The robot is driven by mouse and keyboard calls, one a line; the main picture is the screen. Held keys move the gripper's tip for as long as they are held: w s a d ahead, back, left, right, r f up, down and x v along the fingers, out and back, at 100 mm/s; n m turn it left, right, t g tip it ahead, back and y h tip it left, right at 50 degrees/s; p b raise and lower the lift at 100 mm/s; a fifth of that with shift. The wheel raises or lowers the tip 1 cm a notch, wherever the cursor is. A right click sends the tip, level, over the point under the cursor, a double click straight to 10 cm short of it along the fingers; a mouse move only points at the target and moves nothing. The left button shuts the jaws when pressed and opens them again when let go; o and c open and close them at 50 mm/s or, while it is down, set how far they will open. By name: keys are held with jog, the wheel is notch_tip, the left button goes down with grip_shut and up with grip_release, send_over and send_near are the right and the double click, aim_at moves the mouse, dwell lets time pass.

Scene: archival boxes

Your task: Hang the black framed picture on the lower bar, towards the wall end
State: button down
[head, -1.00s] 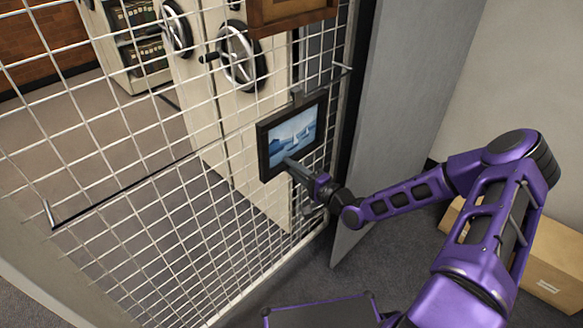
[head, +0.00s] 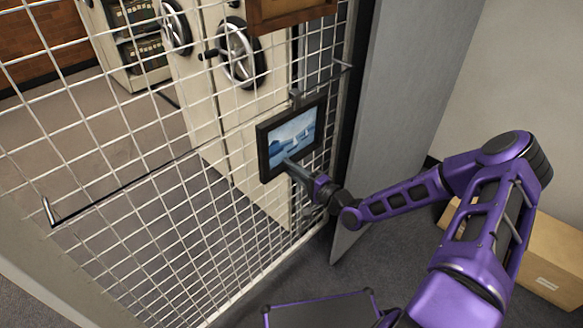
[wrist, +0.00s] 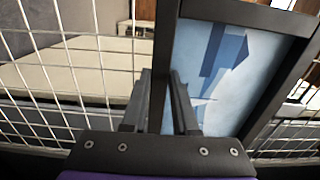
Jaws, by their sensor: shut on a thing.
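The black framed picture (head: 292,140), showing white sails on blue, is upright against the wire mesh in the head view. A small hanger (head: 296,97) stands up from its top edge. In the wrist view my gripper's fingers (wrist: 160,105) clasp the frame's side (wrist: 166,50).
A brown wooden frame (head: 290,12) hangs above the black picture. A grey panel (head: 405,110) stands just right of the mesh. Cream cabinets with handwheels (head: 240,55) are behind the mesh. A cardboard box (head: 550,260) sits on the floor at right.

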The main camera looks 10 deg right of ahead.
jog(key=c, duration=0.6)
grip_release()
jog(key=shift+f, duration=0.15)
jog(key=shift+c, duration=0.2)
jog(key=v, duration=1.1)
dwell(0.9)
dwell(0.3)
